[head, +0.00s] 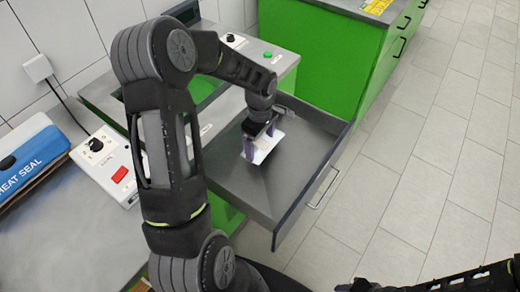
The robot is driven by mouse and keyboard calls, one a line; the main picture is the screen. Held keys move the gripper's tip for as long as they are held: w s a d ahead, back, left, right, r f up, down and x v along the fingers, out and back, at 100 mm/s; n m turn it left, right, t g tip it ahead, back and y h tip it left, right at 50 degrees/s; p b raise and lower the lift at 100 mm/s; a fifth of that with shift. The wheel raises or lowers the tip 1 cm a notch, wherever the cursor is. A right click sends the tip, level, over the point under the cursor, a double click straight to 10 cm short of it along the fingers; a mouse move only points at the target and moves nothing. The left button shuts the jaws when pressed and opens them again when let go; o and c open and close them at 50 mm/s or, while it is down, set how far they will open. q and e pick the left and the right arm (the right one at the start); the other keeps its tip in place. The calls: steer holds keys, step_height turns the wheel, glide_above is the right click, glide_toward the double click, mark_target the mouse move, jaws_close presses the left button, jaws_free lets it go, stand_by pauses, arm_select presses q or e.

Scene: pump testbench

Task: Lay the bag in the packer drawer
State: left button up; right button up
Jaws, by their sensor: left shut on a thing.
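The packer drawer (296,160) is pulled out, a grey open tray with low walls and a handle on its right front side. My left gripper (262,140) reaches down into the drawer area and is shut on the bag (264,150). The bag is small, whitish and flat, with purple-grey parts beside the fingers. It is over the drawer floor, and I cannot tell whether it touches it. My right arm shows at the bottom right edge, but its gripper is not visible.
A blue heat sealer (30,160) and a white control box with a red switch (108,170) stand on the left bench. A green cabinet (320,50) stands behind the drawer. The tiled floor at right is clear.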

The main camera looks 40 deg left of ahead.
mark_target(260, 146)
arm_select(q)
step_height(260, 146, down, 3)
steer(key=shift+f, duration=0.35)
steer(key=shift+f, duration=0.15)
steer(key=o, duration=1.5)
steer(key=shift+c, duration=0.2)
